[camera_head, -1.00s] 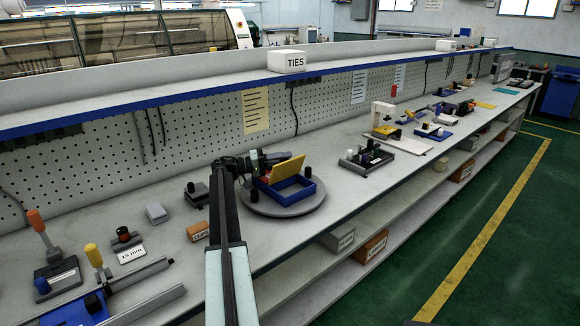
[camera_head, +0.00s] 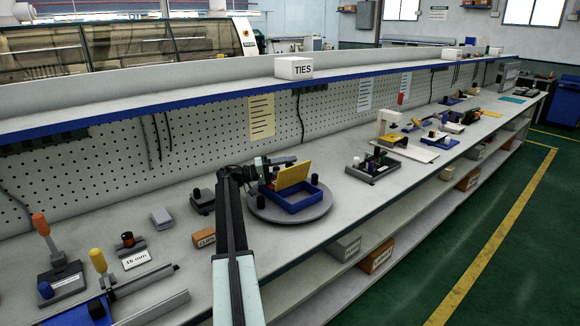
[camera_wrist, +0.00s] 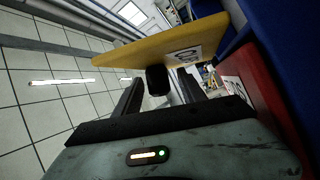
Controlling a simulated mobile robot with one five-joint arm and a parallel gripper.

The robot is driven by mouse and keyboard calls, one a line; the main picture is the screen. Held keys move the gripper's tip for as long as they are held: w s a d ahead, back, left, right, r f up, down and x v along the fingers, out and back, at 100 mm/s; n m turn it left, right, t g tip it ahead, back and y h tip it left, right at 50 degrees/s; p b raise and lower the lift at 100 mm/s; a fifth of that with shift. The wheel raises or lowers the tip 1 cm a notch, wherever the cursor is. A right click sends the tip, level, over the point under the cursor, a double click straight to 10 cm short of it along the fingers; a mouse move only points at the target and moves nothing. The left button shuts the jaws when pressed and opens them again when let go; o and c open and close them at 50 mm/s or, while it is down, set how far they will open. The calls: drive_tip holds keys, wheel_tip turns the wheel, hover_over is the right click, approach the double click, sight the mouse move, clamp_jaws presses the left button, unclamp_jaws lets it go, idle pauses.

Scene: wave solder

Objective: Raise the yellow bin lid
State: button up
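The yellow lid (camera_head: 294,176) stands tilted up steeply on the blue bin (camera_head: 291,203), which sits on a grey round turntable (camera_head: 262,211). In the wrist view the lid (camera_wrist: 165,48) crosses above my fingers, and its black knob (camera_wrist: 157,80) shows between them. My gripper (camera_wrist: 160,92) is open, with a visible gap beside the knob; I cannot tell whether a finger touches the knob or lid. In the head view my gripper (camera_head: 283,161) is at the upper left of the lid. A red part (camera_wrist: 245,90) shows at right in the wrist view.
Black knobs stand on the turntable beside the bin. A small dark fixture (camera_head: 202,200) and a grey block (camera_head: 161,218) lie to the left. A black fixture (camera_head: 373,166) stands to the right. The perforated back wall and shelf run behind the bench.

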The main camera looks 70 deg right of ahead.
drive_tip(key=shift+w, duration=0.2)
drive_tip(key=b+v, duration=0.1)
drive_tip(key=v, duration=0.6)
drive_tip(key=shift+w+a, duration=0.1)
drive_tip(key=shift+a, duration=0.05)
drive_tip(key=shift+w, duration=0.1)
